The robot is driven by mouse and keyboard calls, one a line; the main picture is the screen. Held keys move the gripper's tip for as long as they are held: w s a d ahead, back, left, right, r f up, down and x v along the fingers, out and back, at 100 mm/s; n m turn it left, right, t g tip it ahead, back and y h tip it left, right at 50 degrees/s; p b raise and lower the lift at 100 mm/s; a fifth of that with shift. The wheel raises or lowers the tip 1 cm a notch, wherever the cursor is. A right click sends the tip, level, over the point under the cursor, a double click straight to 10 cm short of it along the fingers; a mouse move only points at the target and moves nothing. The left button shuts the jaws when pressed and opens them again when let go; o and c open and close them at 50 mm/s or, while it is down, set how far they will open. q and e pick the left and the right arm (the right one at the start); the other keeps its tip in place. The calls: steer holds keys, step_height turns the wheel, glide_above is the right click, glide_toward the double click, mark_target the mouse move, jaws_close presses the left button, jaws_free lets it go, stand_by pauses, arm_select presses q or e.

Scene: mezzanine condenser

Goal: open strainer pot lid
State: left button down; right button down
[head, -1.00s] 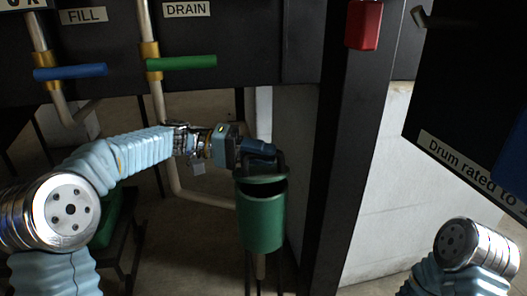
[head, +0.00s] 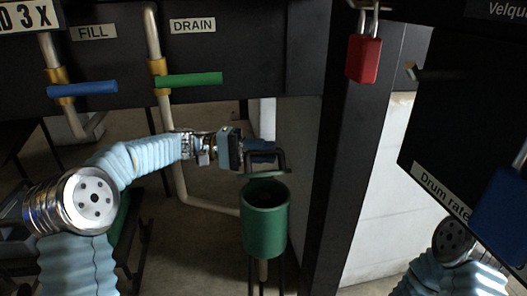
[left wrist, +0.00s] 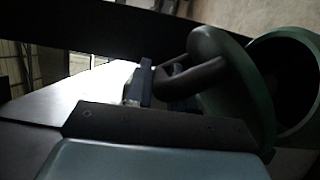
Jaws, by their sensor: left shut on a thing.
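The green strainer pot (head: 264,222) stands upright on a post in the middle of the head view, with its round mouth showing open and its inside dark. In the left wrist view the lid (left wrist: 232,95) stands as a disc beside the open pot (left wrist: 292,80). My left gripper (head: 268,157) is shut on the dark handle (left wrist: 195,75) of the lid, above and behind the pot. My right gripper is out of view; only part of my right arm shows at lower right.
A blue FILL lever (head: 82,89) and a green DRAIN lever (head: 188,80) sit on pipes at upper left. A dark post (head: 340,150) rises right of the pot, with a red padlock (head: 364,58) on it. A dark panel (head: 455,130) is at right.

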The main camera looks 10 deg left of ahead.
arm_select(q)
steer(key=c, duration=1.1)
jaws_free()
steer(key=shift+o, duration=0.2)
steer(key=shift+a, duration=0.15)
steer(key=w+a, duration=0.1)
steer(key=a, duration=1.2)
steer(key=shift+a, duration=0.3)
steer(key=shift+a, duration=0.1)
